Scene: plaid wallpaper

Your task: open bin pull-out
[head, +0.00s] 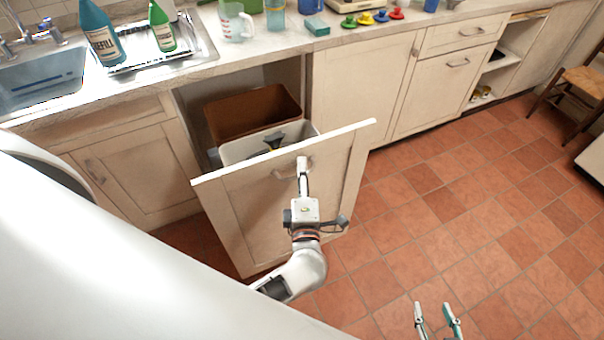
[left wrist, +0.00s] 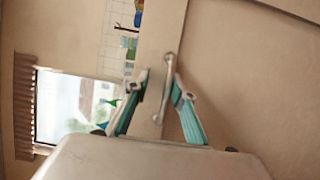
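The bin pull-out stands out from the counter, its cream front panel (head: 235,205) facing the room. Behind the panel sit a brown bin (head: 250,115) and a white bin (head: 240,148). My left gripper (head: 303,163) is at the handle (head: 281,174) near the panel's top edge and hides part of it. In the left wrist view, the fingers of my left gripper (left wrist: 161,84) are apart, with the thin handle (left wrist: 167,66) between them; a gap shows beside the left finger. My right gripper (head: 437,318) is open and empty over the floor at the bottom.
The counter above holds a sink (head: 45,85), bottles, a measuring jug (head: 235,24) and small coloured items. Closed cupboards (head: 360,85) stand right of the pull-out. A chair (head: 580,85) is at the far right. The tiled floor (head: 450,200) in front is clear.

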